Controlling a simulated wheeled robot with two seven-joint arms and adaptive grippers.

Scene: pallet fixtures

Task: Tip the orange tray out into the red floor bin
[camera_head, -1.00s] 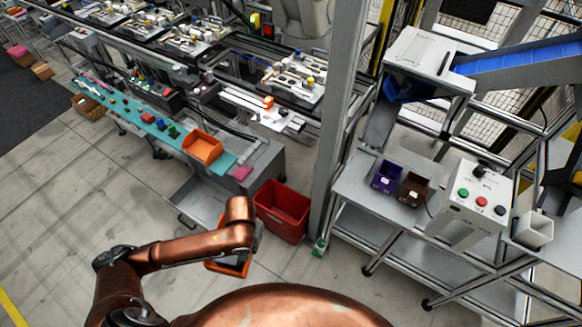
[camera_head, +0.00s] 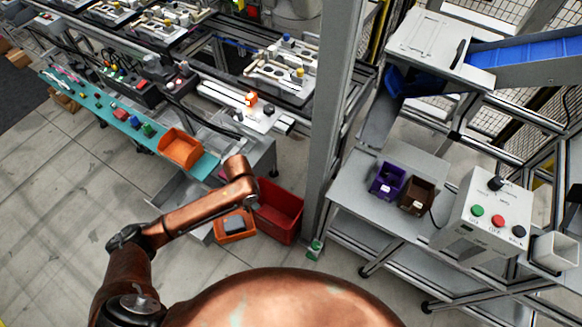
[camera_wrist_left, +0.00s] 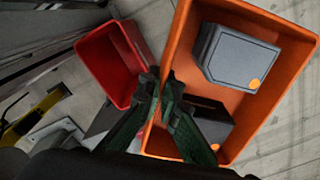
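The orange tray (camera_head: 238,238) hangs under my left wrist in the head view, just left of the red floor bin (camera_head: 280,212). A grey box (camera_head: 235,223) lies in it. The left wrist view shows the tray (camera_wrist_left: 262,105) with the grey box (camera_wrist_left: 238,58), which has an orange dot, and a dark block (camera_wrist_left: 212,122) inside. My left gripper (camera_wrist_left: 161,88) is shut on the tray's side wall. Its fingertips are hidden behind the wrist in the head view. The red bin (camera_wrist_left: 108,65) is beside the tray there, its visible inside empty. My right gripper is not in view.
A second orange tray (camera_head: 181,148) stands on the teal bench strip (camera_head: 95,103). A grey post (camera_head: 333,110) rises right of the bin. A side table at right holds a purple bin (camera_head: 387,181), a brown bin (camera_head: 417,194) and a button box (camera_head: 483,215). Open floor lies at left.

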